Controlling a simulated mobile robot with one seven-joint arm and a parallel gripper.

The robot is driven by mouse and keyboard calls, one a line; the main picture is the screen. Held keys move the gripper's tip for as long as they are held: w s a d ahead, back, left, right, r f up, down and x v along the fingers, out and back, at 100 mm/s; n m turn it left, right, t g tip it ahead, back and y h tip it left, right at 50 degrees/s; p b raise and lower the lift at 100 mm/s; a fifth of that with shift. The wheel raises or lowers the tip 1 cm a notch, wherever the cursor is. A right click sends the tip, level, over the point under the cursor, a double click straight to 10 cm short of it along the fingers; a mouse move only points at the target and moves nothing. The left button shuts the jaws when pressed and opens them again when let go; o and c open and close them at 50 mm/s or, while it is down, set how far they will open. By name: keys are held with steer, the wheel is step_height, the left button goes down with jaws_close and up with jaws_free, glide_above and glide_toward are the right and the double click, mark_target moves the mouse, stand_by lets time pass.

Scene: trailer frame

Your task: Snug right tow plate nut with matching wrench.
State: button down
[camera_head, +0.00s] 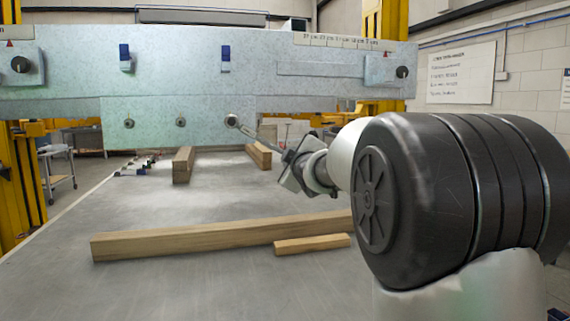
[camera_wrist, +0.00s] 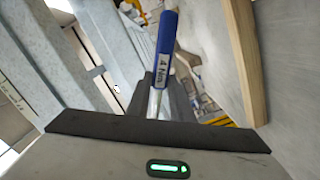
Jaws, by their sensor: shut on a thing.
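The pale tow plate (camera_head: 155,137) hangs below the trailer beam and carries three nuts in a row. The left nut (camera_head: 129,123) and middle nut (camera_head: 180,122) are bare. At the right nut (camera_head: 231,121), the head of a wrench (camera_head: 258,138) appears to overlap it; whether it is seated cannot be told. My gripper (camera_head: 289,158) is shut on the wrench, right of and below the nut. In the wrist view, the wrench's blue handle end (camera_wrist: 165,40) with a white "4 Nm" label sticks out past my gripper (camera_wrist: 160,105).
More tools (camera_head: 135,166) lie on the grey table (camera_head: 200,285) at the left. Timber blocks (camera_head: 183,163) stand behind, and a long timber (camera_head: 220,236) with a short one (camera_head: 312,244) lies in front. Yellow posts (camera_head: 25,170) flank the trailer beam (camera_head: 170,60).

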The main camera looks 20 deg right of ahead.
steer(key=shift+d+r, duration=0.2)
steer(key=shift+r, duration=0.2)
steer(key=shift+f, duration=0.1)
steer(key=shift+a+f+m+b, duration=0.6)
steer(key=shift+a+f+b, duration=0.25)
steer(key=shift+f, duration=0.2)
steer(key=shift+a+f+m, duration=0.9)
steer(key=shift+a+f, duration=0.05)
steer(key=shift+f, duration=0.1)
